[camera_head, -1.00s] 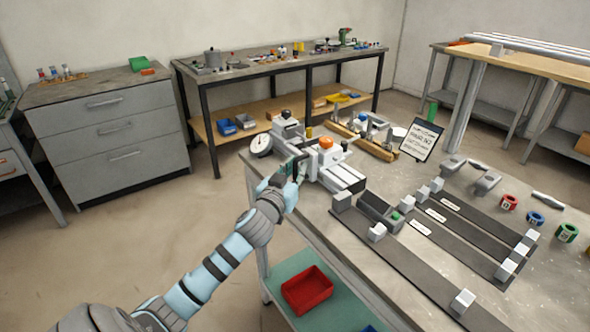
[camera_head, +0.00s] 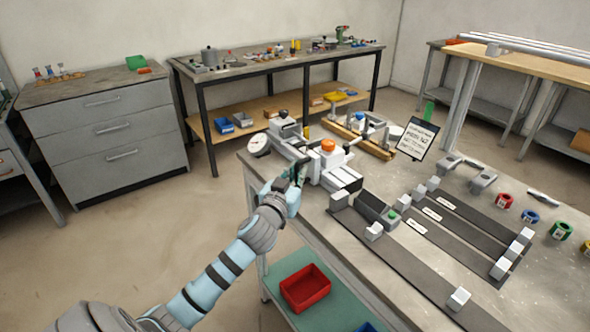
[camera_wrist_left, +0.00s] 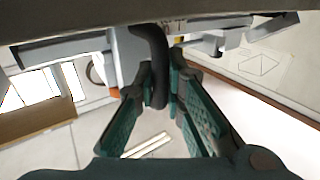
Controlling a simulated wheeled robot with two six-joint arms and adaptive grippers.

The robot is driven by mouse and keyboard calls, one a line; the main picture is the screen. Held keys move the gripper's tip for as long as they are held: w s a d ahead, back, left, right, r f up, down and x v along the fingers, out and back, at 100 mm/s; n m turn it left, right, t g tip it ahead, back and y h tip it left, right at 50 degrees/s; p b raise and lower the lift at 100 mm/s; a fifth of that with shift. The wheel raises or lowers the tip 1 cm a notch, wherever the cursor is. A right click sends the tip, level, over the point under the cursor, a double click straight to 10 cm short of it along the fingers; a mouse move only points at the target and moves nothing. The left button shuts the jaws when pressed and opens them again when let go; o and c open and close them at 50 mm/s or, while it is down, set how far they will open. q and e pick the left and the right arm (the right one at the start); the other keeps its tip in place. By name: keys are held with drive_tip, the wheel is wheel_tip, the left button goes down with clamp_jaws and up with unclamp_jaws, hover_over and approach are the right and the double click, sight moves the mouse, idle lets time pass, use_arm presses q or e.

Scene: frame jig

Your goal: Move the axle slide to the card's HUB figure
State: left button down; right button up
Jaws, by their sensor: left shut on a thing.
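The grey and white jig (camera_head: 335,166) stands at the bench's left end, with an orange knob (camera_head: 328,146) on top and a round dial (camera_head: 259,145) at its left. I cannot tell which of its parts is the axle slide. My left gripper (camera_head: 296,174) is at the jig's near side. In the left wrist view, its green fingers (camera_wrist_left: 168,90) are shut around a curved black handle (camera_wrist_left: 156,50) on the jig. The card (camera_head: 417,138) stands tilted behind the jig to the right; its text is too small to read. My right gripper is out of view.
Dark flat rails (camera_head: 440,240) with white end blocks lie on the bench to the right. Coloured rings (camera_head: 530,216) and a grey bracket (camera_head: 482,180) lie beyond them. A red bin (camera_head: 306,288) sits on the lower shelf. The floor at left is clear.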

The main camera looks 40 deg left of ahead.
use_arm(q)
drive_tip(key=c, duration=1.9)
unclamp_jaws()
drive_tip(key=shift+s, duration=0.15)
drive_tip(key=v, duration=1.2)
